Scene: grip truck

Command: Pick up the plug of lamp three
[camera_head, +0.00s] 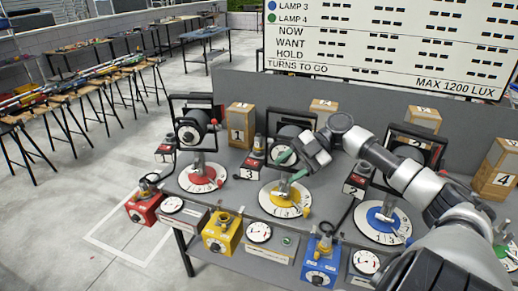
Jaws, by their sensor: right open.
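Several lamps stand in a row on a grey bench, each over a round dial: a red dial (203,178), a yellow dial (284,198) and a blue dial (383,223). The wall board marks lamp 3 with a blue dot (271,6). On the blue box (320,262) sits a small dark fitting (325,237) with a black cable; I cannot tell whether it is the plug. My left gripper is out of view.
A red box (145,208) and a yellow box (222,232) line the front edge, with round gauges beside them. Numbered cardboard boxes (241,125) stand behind the lamps. A grey partition (232,86) backs the bench. Open floor lies to the left.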

